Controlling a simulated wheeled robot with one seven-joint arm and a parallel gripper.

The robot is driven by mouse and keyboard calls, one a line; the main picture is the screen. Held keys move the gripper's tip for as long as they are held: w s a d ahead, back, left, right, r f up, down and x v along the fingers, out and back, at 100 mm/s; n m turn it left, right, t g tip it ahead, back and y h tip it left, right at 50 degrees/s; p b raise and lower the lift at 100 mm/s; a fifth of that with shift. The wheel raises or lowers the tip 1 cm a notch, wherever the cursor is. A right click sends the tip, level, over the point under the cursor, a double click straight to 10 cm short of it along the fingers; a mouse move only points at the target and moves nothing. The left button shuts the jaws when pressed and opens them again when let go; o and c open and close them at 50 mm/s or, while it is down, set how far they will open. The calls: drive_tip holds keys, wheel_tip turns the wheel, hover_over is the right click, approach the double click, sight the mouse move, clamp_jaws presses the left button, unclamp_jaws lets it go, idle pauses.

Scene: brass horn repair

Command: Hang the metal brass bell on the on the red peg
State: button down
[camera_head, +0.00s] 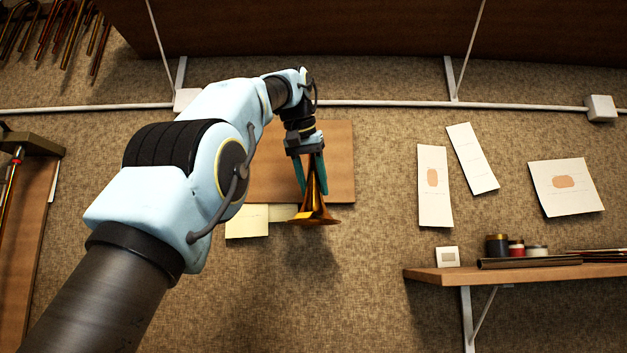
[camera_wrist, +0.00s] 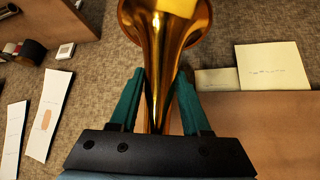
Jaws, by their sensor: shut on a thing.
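The brass bell (camera_head: 313,207) hangs from my gripper (camera_head: 312,178) in the head view, its flared mouth downward and its narrow end up between the fingers. In the wrist view the shiny bell (camera_wrist: 163,60) runs between the two green fingers of my gripper (camera_wrist: 160,92), flare away from the palm. My gripper is shut on the bell's narrow part. The bell is in front of the wall, near the lower edge of a wooden board (camera_head: 338,165). No red peg can be made out on the board; my arm and gripper cover part of it.
A wooden shelf (camera_head: 530,271) with jars and rods juts out at the lower right. Paper sheets (camera_head: 434,186) are on the wall to the right, and yellow notes (camera_head: 247,222) are below the board. A white rail (camera_head: 385,103) crosses the wall under a dark overhang (camera_head: 330,30).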

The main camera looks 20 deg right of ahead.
drive_tip(key=shift+w+d, duration=0.2)
drive_tip(key=shift+w, duration=0.3)
drive_tip(key=shift+w+d+f, duration=0.25)
drive_tip(key=shift+w+f, duration=0.15)
drive_tip(key=shift+w, duration=0.1)
drive_tip(key=shift+c, duration=1.4)
unclamp_jaws()
